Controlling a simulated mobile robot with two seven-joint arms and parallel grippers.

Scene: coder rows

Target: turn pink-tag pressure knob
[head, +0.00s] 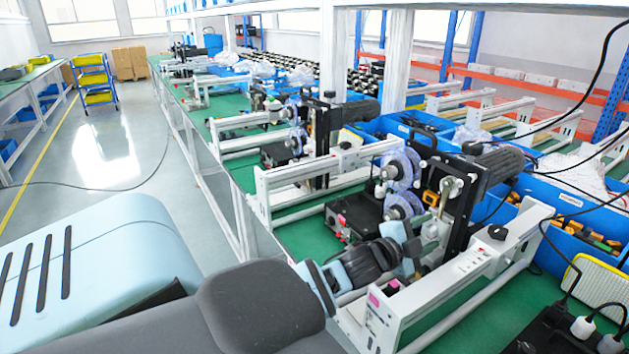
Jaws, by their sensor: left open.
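The nearest coder machine has a white frame (462,268) and a black upright unit with clear discs (404,206). A small pink tag (373,300) is on the white end of this frame. A black knob (497,232) sits on top of the white rail. I cannot tell which knob goes with a pink tag. My left gripper (414,243) is open, with light blue parts, in front of the black unit and below the discs. My forearm hides part of the machine. My right gripper is not in view.
More coder machines (325,165) stand in a row on the green bench (305,237). Blue bins (582,215) are behind and right. A black power strip (548,333) with plugs and cables lies at lower right. The aisle floor (105,150) at left is clear.

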